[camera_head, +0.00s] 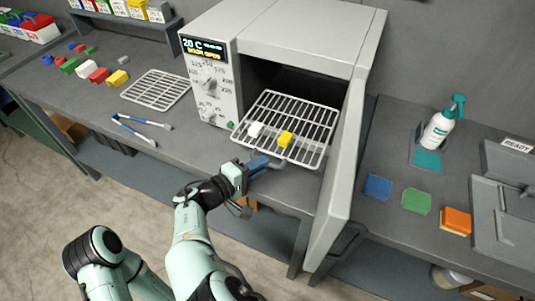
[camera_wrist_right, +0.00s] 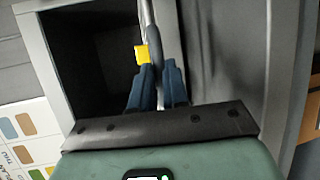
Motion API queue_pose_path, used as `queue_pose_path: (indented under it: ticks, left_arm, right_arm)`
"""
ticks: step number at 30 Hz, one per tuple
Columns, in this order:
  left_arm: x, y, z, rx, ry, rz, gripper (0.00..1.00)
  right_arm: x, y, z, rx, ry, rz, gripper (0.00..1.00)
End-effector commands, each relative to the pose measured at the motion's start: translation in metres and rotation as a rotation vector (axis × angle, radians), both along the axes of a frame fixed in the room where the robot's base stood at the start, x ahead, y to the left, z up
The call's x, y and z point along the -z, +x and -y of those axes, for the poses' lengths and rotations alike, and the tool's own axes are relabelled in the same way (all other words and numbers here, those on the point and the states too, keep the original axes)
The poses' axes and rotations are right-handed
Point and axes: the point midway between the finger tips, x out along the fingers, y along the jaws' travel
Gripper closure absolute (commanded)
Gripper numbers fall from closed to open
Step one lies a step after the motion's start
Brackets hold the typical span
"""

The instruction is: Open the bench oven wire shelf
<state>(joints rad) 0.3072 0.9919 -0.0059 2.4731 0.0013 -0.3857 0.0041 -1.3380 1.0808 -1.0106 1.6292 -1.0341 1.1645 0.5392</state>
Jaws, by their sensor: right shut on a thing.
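The bench oven (camera_head: 290,30) stands on the bench with its door (camera_head: 338,170) swung open to the right. Its wire shelf (camera_head: 308,128) lies level and sticks partly out of the dark cavity. A white block (camera_head: 255,129) and a yellow block (camera_head: 285,139) rest on it. My right gripper (camera_head: 272,162) is at the shelf's front edge, left of the door, shut on the shelf. In the right wrist view, its blue fingers (camera_wrist_right: 158,75) close around a grey bar, with the yellow block (camera_wrist_right: 141,53) just beyond. My left gripper is not in view.
A loose wire rack (camera_head: 157,90), blue-handled tongs (camera_head: 141,129) and several coloured blocks (camera_head: 87,69) lie left of the oven. A spray bottle (camera_head: 442,123) and blue, green and orange pads (camera_head: 416,201) sit to the right. The open door stands close beside my right gripper.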

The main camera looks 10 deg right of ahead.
Motion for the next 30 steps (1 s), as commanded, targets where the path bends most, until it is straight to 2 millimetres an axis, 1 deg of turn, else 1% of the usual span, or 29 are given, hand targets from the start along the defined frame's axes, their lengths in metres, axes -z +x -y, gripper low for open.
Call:
queue_pose_path:
  ticks: [1, 3, 7, 12, 21, 22, 23, 30]
  left_arm:
    - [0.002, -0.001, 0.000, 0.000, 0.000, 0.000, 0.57]
    - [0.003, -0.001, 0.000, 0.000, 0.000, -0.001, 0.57]
    - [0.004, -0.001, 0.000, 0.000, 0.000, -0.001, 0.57]
    - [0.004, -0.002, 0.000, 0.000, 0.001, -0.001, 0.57]
    - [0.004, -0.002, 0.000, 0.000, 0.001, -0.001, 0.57]
    - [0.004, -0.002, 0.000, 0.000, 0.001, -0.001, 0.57]
    - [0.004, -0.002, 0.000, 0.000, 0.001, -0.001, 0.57]
    - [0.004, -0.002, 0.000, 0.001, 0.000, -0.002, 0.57]
  right_arm:
    - [0.001, -0.006, -0.005, -0.002, 0.001, 0.000, 1.00]
    - [0.000, -0.013, -0.009, -0.002, 0.001, 0.000, 1.00]
    - [0.000, -0.021, -0.014, 0.000, 0.001, -0.001, 1.00]
    - [0.000, -0.024, -0.017, 0.001, 0.001, 0.000, 1.00]
    - [0.000, -0.024, -0.017, 0.001, 0.000, 0.001, 1.00]
    - [0.000, -0.024, -0.017, 0.001, 0.000, 0.001, 0.76]
    - [0.000, -0.024, -0.016, 0.001, 0.000, 0.001, 0.75]
    - [0.000, -0.024, -0.016, 0.001, 0.000, 0.000, 0.75]
